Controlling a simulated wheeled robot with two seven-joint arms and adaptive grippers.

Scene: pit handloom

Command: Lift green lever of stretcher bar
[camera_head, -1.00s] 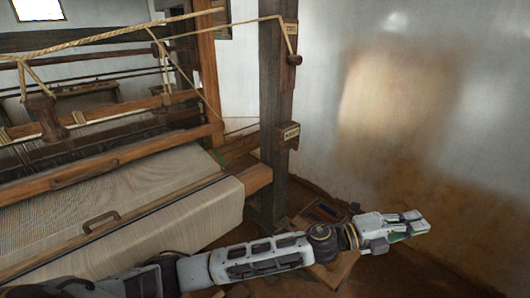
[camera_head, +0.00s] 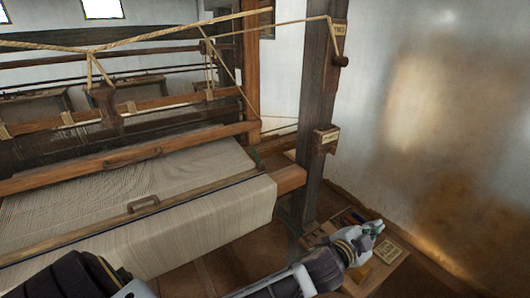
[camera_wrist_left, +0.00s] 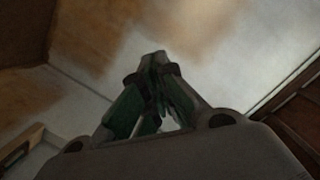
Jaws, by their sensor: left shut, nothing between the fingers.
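The pale woven cloth (camera_head: 170,225) lies over the loom's front beam, with a thin dark bar (camera_head: 215,186) running across it.
A wooden tray (camera_head: 395,262) with small items is on the floor beneath the gripper. The bare wall (camera_head: 440,130) bounds the right. Ropes (camera_head: 180,33) stretch above the loom.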

